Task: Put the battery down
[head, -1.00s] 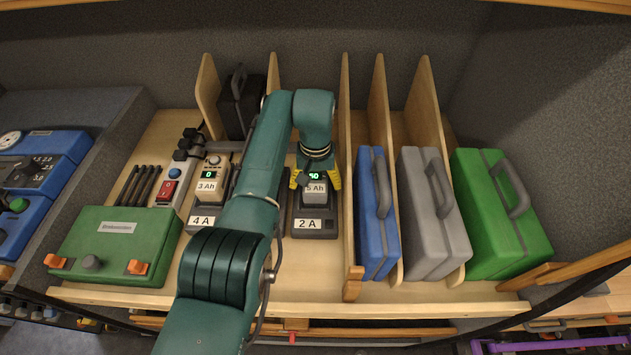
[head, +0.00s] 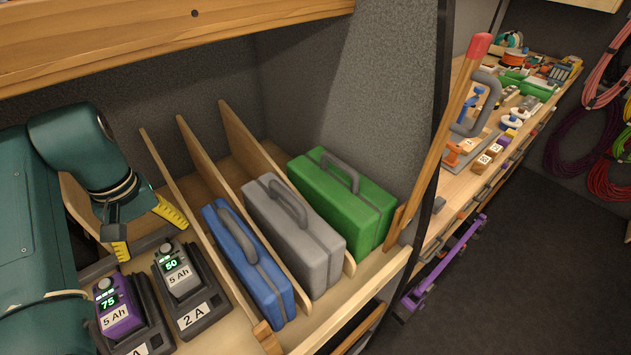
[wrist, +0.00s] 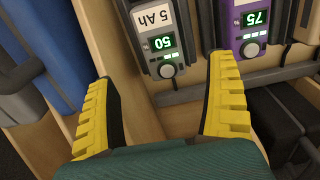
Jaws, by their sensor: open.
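A grey battery (head: 178,272) marked 5 Ah, its display reading 50, sits in the dark charger (head: 204,313) labelled 2 A. It also shows in the wrist view (wrist: 154,20), ahead of the fingers. My gripper (head: 146,231) is open and empty, its yellow-padded fingers spread wide. It is behind the battery and apart from it. In the wrist view my gripper (wrist: 162,80) has clear space between its fingers, with the battery just beyond the tips.
A purple battery (head: 117,309) reading 75 sits in the charger to the left. Wooden dividers (head: 180,205) stand to the right, with a blue case (head: 243,265), a grey case (head: 293,240) and a green case (head: 343,205). A workbench (head: 452,185) lies farther right.

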